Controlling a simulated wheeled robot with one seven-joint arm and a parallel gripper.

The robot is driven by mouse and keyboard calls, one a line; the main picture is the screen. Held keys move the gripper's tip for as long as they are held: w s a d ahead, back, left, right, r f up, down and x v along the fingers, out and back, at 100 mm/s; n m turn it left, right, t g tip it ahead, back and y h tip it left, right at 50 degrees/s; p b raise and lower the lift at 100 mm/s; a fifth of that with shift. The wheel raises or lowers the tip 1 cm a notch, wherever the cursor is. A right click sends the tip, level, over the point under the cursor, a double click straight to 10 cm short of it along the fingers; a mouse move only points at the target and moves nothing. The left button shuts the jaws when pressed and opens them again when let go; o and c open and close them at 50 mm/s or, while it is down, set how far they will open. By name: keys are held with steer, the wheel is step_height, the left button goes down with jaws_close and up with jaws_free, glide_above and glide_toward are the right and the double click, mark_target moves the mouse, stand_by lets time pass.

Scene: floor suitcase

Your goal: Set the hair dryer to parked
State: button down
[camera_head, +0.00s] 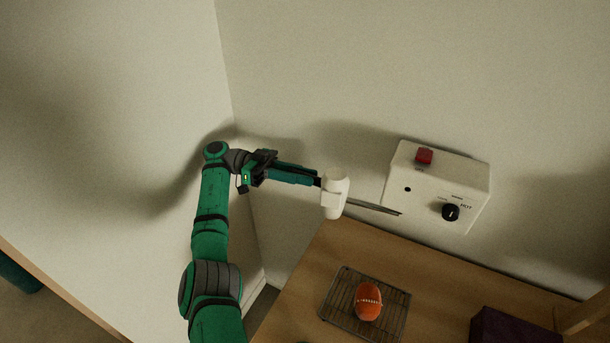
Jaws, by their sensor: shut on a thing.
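A white wall unit (432,190) is mounted on the wall at the right, with a red switch (424,156) on its top and a black knob (451,212) on its front, beside a "HOT" label. A white cylindrical piece (334,195), which looks like the hair dryer's handset, is left of the unit, apart from its body. A thin dark bar (372,207) runs between the white piece and the unit's lower left. My gripper (317,182) reaches in from the left and is shut on the white piece. The fingertips are partly hidden at this piece.
Below is a wooden counter (290,310) with a wire rack (340,295) holding an orange rounded object (369,302). A dark purple box (510,328) stands at the lower right. A pale wall (130,120) rises close to my arm on the left.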

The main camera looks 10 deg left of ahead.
steer(key=shift+d+f, duration=0.15)
steer(key=shift+f, duration=0.05)
steer(key=c, duration=1.6)
jaws_free()
steer(key=shift+o, duration=0.2)
steer(key=shift+r, duration=0.1)
steer(key=shift+r, duration=0.15)
steer(key=shift+r, duration=0.3)
step_height(320, 180, up, 2)
steer(key=shift+s+r, duration=0.1)
steer(key=shift+r, duration=0.1)
steer(key=s+d+r, duration=0.1)
steer(key=s+r, duration=0.8)
steer(key=s, duration=0.4)
steer(key=shift+s+d+r, duration=0.25)
steer(key=shift+s+r, duration=0.1)
